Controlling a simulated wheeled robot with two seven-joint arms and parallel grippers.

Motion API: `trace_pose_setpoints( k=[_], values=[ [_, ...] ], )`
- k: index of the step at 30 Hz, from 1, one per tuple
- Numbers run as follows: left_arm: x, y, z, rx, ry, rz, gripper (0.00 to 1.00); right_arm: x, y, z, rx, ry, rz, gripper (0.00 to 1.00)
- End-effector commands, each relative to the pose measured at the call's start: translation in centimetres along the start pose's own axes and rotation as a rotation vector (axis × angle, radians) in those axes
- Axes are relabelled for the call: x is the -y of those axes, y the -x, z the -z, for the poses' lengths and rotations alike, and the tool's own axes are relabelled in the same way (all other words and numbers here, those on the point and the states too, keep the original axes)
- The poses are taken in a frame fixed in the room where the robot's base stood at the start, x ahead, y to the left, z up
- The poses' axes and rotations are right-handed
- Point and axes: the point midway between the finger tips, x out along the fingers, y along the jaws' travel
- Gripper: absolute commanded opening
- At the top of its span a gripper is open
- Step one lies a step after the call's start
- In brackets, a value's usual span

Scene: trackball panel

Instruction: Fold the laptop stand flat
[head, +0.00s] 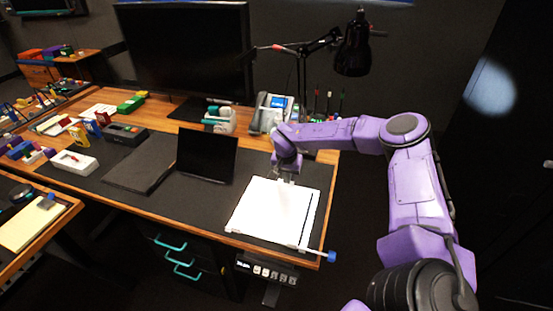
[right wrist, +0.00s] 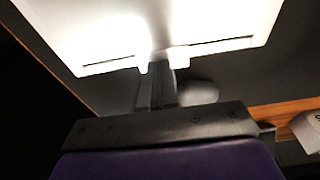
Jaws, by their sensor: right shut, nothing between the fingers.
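A pale, flat plate (head: 275,210), which I take to be the laptop stand, lies at the right front of the desk. How far it is folded is hard to tell. In the right wrist view the bright plate (right wrist: 100,30) fills the top, with thin dark slots along its near edge. My right gripper (head: 285,181) is at the plate's far edge, pointing down. In the right wrist view its dark fingers (right wrist: 158,72) are together at that edge, holding nothing. Whether they touch the plate is unclear. My left gripper is out of view.
A rod with a blue knob (head: 331,257) sticks out past the desk's front right corner. A dark upright screen (head: 207,155) stands left of the plate. A phone (head: 270,112), a white device (head: 220,120) and a lamp (head: 353,50) stand behind. The dark mat (head: 215,195) has free room.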

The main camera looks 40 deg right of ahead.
Motion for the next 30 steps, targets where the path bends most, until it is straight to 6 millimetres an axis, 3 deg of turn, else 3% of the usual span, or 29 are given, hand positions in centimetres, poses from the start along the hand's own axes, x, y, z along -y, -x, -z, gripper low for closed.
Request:
trace_pose_setpoints(
  k=[3, 14, 17, 21, 24, 30],
  values=[
    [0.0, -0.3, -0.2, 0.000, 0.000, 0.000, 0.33, -0.1, -0.8, -0.1, -0.001, 0.004, -0.005, 0.00],
    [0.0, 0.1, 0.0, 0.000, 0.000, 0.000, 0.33, 0.1, -0.5, -0.3, 0.002, 0.009, -0.009, 0.00],
    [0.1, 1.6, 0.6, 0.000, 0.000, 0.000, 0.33, 0.1, 1.2, -0.1, 0.001, 0.009, -0.007, 0.00],
    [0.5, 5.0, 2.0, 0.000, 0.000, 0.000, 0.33, 0.3, 5.2, 0.7, -0.008, 0.007, 0.002, 0.00],
    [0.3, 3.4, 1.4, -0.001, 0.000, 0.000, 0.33, 0.5, 6.9, 0.8, -0.012, 0.005, 0.009, 0.00],
    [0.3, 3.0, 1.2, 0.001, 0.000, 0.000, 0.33, 0.5, 11.8, 1.3, -0.012, 0.006, 0.008, 0.00]
  ],
)
